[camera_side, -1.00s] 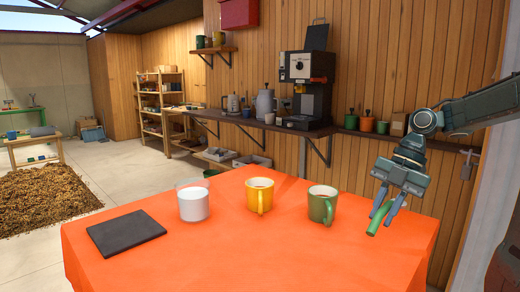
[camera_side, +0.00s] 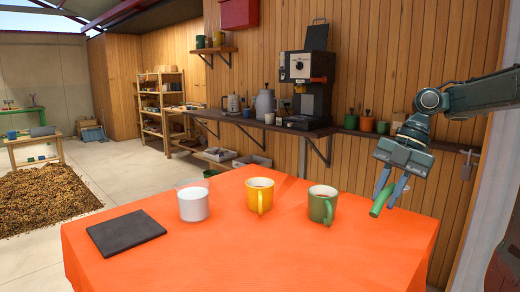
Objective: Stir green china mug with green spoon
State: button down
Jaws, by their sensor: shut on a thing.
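The green china mug (camera_side: 322,205) stands upright on the orange-covered table, right of the yellow mug. Its handle faces the camera, and dark contents show at its rim. My gripper (camera_side: 386,196) is to the right of the green mug, pointing down above the table's right part. Its blue fingers are shut on the green spoon (camera_side: 381,201). The spoon is tilted, its lower end toward the lower left. It is apart from the mug. Part of the spoon is hidden between the fingers.
A yellow mug (camera_side: 259,196) stands left of the green mug. A glass of white stuff (camera_side: 194,204) stands further left. A dark flat slab (camera_side: 126,233) lies at the table's left. The orange cloth (camera_side: 250,255) is bare along the front.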

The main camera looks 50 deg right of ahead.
jog(key=shift+w, duration=0.1)
jog(key=w+d+r+m+t, duration=0.1)
jog(key=w+r+m+t, duration=0.4)
jog(key=w+m+t, duration=0.2)
jog(key=w+d+r+m+t, duration=0.1)
jog(key=w+r+m+t, duration=0.4)
jog(key=w, duration=0.7)
jog(key=shift+r+m+t, duration=0.3)
jog(key=shift+m+t, duration=0.7)
jog(key=shift+t, duration=0.1)
jog(key=shift+w+f, duration=0.1)
jog(key=shift+f, duration=0.05)
notch_tip(320, 180, down, 9)
jog(key=shift+f, duration=0.15)
dwell(0.4)
